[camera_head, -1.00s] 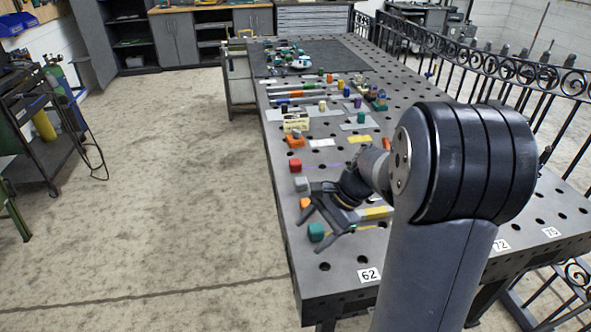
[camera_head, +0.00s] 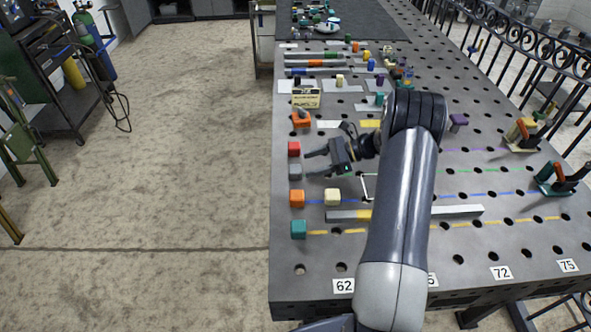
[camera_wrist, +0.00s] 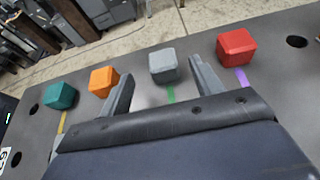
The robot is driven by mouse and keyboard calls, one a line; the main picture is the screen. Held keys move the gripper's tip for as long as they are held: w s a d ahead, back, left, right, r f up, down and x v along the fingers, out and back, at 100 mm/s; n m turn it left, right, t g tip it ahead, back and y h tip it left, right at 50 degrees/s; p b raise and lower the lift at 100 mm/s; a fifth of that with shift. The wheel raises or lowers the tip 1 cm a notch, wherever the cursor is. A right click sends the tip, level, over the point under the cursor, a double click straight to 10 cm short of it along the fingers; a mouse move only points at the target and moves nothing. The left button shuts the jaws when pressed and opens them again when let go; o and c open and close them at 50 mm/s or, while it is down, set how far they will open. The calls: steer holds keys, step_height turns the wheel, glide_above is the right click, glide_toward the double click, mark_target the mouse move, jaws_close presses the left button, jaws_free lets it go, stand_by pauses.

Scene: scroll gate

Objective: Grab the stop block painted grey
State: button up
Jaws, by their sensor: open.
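The grey stop block (camera_head: 295,172) sits near the left edge of the table, between the red block (camera_head: 294,149) and the orange block (camera_head: 297,199). In the wrist view, the grey block (camera_wrist: 163,66) is at the end of a green line, around the tips of my fingers and between their lines. My gripper (camera_head: 307,164) is open and empty, with its fingers pointing left toward the grey block. In the wrist view, my gripper (camera_wrist: 158,68) has one finger on each side of the grey block, with visible gaps.
A teal block (camera_head: 298,229) and a cream block (camera_head: 332,197) stand nearby. A long bar (camera_head: 405,214) lies on the steel table (camera_head: 515,255). Toggle clamps (camera_head: 562,178) stand at the right. The table edge is just beyond the block row.

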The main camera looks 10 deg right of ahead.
mark_target(296, 168)
steer(key=p+x, duration=0.2)
steer(key=x, duration=0.6)
steer(key=shift+w+p, duration=0.1)
steer(key=shift+p, duration=0.25)
steer(key=shift+d, duration=0.1)
steer(key=c, duration=1.2)
